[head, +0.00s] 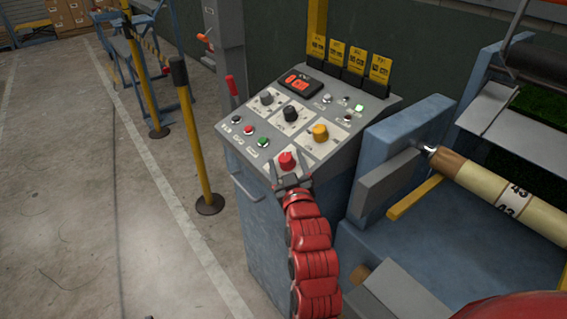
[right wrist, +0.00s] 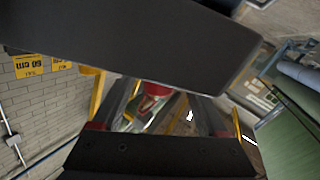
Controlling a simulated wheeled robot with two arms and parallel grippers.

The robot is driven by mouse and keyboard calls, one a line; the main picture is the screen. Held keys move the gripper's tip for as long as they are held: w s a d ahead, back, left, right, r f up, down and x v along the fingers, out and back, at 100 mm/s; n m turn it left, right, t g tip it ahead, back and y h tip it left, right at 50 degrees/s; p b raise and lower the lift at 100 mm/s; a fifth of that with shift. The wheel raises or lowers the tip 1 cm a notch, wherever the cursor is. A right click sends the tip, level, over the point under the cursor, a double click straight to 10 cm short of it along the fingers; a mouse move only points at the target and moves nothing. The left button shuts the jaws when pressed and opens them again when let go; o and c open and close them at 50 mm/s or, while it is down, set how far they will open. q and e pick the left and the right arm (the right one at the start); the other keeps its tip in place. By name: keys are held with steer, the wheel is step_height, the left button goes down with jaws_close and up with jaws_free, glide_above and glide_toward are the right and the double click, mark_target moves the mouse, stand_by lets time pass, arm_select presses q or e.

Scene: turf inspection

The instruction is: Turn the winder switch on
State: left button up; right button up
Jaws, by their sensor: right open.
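A sloped grey control panel (head: 222,128) tops a blue cabinet. A red knob (head: 287,160) sits at its lower front edge; a yellow knob (head: 320,132), a black knob (head: 291,114) and a grey knob (head: 266,97) sit on white plates further up. The labels are too small to read, so I cannot tell which is the winder switch. My right gripper (head: 289,168) is open at the red knob, a finger on either side. In the right wrist view the red knob (right wrist: 158,90) shows between the fingers; contact cannot be told. My left gripper is out of view.
Yellow tags (head: 335,50) rise behind the panel. A roller with a cream roll (head: 495,190) lies to the right. A yellow post (head: 194,140) stands left of the cabinet.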

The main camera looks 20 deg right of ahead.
steer(key=shift+w+d+r, duration=0.1)
steer(key=shift+w+d, duration=0.05)
steer(key=shift+w, duration=0.85)
steer(key=shift+w+d+r, duration=0.1)
steer(key=shift+w, duration=0.85)
jaws_close()
